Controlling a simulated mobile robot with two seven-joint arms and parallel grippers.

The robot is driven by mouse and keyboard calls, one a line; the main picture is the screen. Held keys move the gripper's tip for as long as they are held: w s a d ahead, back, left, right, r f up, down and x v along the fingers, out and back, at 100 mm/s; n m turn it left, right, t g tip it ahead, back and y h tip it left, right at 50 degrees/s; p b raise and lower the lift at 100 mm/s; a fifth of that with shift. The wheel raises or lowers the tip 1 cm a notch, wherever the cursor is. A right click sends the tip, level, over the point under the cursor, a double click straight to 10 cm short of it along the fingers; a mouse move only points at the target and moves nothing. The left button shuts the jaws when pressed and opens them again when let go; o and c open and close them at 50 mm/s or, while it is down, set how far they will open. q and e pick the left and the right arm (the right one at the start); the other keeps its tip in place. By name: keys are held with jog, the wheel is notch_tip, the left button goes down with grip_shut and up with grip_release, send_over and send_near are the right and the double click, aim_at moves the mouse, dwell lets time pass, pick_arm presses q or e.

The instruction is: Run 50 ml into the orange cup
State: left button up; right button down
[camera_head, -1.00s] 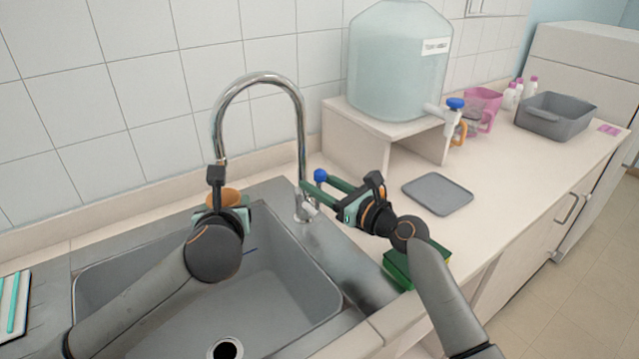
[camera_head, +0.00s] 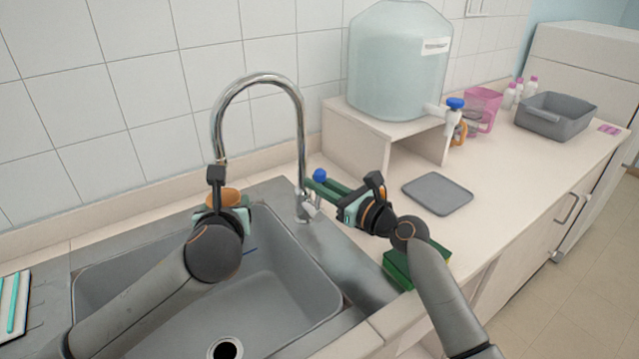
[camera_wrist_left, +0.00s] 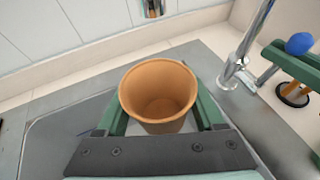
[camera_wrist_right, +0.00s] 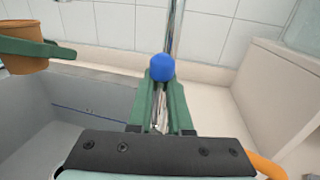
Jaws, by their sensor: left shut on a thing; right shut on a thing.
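The orange cup (camera_head: 224,196) is over the sink (camera_head: 285,275), below the spout end of the chrome faucet (camera_head: 301,125). My left gripper (camera_head: 222,208) is shut on it. The left wrist view shows the cup (camera_wrist_left: 158,85) between the fingers, its mouth facing up and no liquid visible inside. My right gripper (camera_head: 322,187) is shut on the faucet's lever, at its blue knob (camera_head: 320,174). In the right wrist view the knob (camera_wrist_right: 163,66) sits between the fingertips. No water stream is visible at the spout, which my left wrist partly hides.
A large water tank (camera_head: 398,65) with a blue-topped tap (camera_head: 454,108) stands on a wooden riser (camera_head: 355,140). A grey tray (camera_head: 437,193), a pink jug (camera_head: 483,105), a grey bin (camera_head: 556,116) and a green sponge (camera_head: 398,268) are on the right counter.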

jog(key=shift+r, duration=0.1)
dwell(0.8)
jog(key=shift+w+d+f+m+t, duration=0.3)
jog(key=shift+d+m, duration=0.35)
jog(key=shift+m, duration=0.45)
jog(key=shift+w+d+f+m+t, duration=0.15)
jog(key=shift+w+d+m, duration=0.4)
jog(key=shift+m, duration=0.55)
jog(key=shift+w+d+f+m+t, duration=0.15)
jog(key=shift+w+d+m+t, duration=0.1)
jog(key=shift+d+m, duration=0.65)
jog(key=shift+a+m, duration=0.15)
jog(key=shift+m, duration=0.15)
jog(key=c, duration=0.8)
grip_release()
jog(key=shift+f, duration=0.1)
jog(key=shift+c, duration=0.2)
jog(key=v, duration=1.2)
